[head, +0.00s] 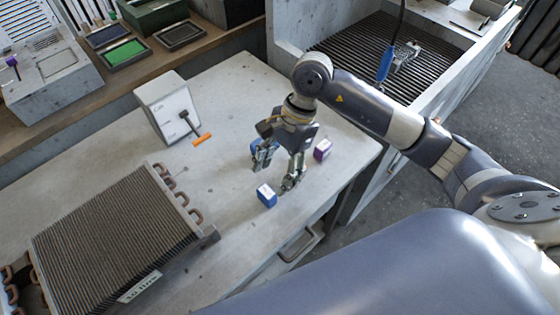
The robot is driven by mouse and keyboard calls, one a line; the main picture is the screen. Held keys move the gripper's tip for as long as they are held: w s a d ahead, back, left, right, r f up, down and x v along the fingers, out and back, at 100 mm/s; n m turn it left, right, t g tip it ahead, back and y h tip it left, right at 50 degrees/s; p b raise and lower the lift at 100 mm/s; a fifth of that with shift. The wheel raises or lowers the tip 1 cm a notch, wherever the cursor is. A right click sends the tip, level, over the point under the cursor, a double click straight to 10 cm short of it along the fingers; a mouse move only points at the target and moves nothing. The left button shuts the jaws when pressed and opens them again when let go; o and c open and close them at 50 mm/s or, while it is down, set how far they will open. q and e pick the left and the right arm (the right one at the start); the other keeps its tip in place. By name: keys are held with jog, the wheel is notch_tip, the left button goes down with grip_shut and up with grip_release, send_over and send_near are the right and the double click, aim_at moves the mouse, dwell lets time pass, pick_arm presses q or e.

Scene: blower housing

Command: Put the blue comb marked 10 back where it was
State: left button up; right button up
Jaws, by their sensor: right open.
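Two blue pieces are on the grey worktop (225,100). One is a small blue block with a white top label (267,197), near the front edge, just below my right gripper. The other blue piece (255,146) is behind the gripper's left finger and partly hidden by it. I cannot read a number on either, so I cannot tell which is the comb marked 10. My right gripper (275,175) points down with its fingers apart, above or beside these pieces. No held piece shows between the fingers. My left gripper is not in view.
A purple block (322,149) stands right of the gripper. A finned coil (110,235) with copper bends and a label fills the left front. The worktop between coil and gripper is clear.

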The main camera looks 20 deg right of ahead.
jog(key=b+v, duration=0.1)
jog(key=v, duration=0.3)
jog(key=shift+r, duration=0.25)
dwell(0.3)
